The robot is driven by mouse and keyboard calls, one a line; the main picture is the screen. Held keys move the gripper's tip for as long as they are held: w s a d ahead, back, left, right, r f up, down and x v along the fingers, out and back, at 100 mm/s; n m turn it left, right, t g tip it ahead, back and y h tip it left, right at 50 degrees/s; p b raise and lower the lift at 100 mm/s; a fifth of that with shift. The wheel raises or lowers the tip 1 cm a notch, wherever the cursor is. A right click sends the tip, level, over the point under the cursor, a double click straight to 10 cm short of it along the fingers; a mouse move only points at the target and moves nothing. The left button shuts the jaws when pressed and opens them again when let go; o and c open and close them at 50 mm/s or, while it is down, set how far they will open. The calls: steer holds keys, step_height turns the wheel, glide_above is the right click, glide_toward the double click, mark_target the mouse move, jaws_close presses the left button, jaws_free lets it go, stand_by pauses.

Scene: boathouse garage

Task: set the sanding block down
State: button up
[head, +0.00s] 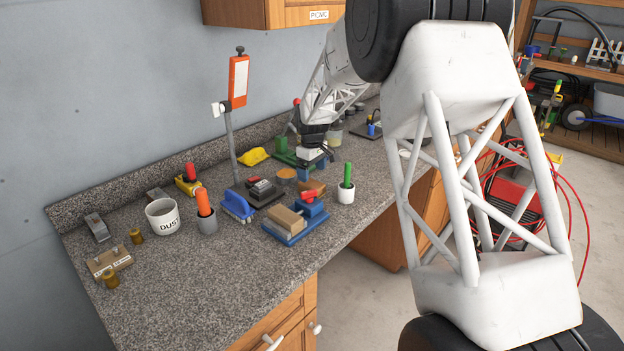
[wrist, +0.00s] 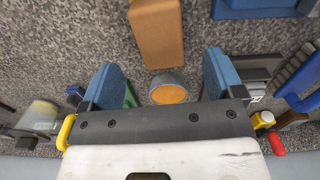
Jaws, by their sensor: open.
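My gripper (head: 311,172) is open above the worktop, its two blue fingers apart in the wrist view (wrist: 159,82). Nothing is held between them. A plain orange-brown block (wrist: 157,35), possibly the sanding block, lies just beyond the fingertips; in the head view it appears as a reddish-orange block (head: 313,187) in front of my gripper. A tan and brown block (head: 285,219) rests on a blue base (head: 280,236) nearer the front edge. I cannot tell for certain which is the sanding block.
A white cup with a green-handled tool (head: 346,190) stands right of my gripper. A blue brush (head: 237,206) and a dark block-like tool (head: 260,190) lie left. A DUST pot (head: 163,218) is farther left. The worktop's front left (head: 200,285) is clear.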

steer(key=shift+r, duration=0.75)
jaws_close()
stand_by(0.5)
stand_by(0.8)
